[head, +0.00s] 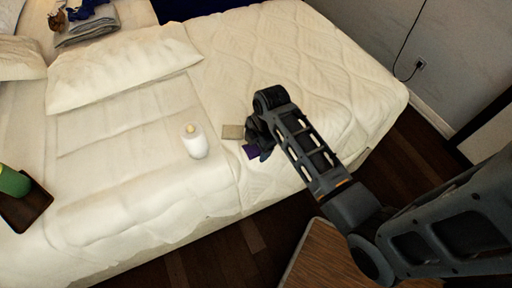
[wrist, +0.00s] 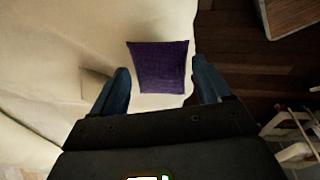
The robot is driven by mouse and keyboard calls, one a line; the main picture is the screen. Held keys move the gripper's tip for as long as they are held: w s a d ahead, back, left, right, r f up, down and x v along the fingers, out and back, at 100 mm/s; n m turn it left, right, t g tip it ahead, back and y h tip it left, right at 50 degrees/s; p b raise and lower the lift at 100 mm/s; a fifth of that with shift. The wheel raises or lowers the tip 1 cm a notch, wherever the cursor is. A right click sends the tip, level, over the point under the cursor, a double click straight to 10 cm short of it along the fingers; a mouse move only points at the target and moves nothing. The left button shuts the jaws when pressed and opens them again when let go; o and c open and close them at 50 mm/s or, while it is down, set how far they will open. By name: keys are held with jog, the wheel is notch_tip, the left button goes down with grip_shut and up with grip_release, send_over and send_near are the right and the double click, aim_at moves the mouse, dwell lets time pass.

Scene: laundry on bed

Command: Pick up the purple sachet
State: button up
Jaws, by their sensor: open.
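The purple sachet (wrist: 160,66) lies flat near the bed's edge. In the wrist view it sits between and a little beyond the two fingertips of my gripper (wrist: 162,75). My gripper is open, and nothing is held in it. In the head view only part of the purple sachet (head: 251,152) shows, because my gripper (head: 262,150) covers the rest. I cannot tell from these views how high the fingers are above it.
A beige sachet (head: 233,132) lies just left of my gripper. A white bottle (head: 195,141) stands on the bed (head: 330,60) further left. A brown tray (head: 26,222) with a green object (head: 12,181) is at far left. A wooden-topped table (head: 325,262) stands beside the bed.

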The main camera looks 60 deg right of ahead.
jog(key=c, duration=0.7)
jog(key=shift+c, duration=0.3)
jog(key=shift+r, duration=0.15)
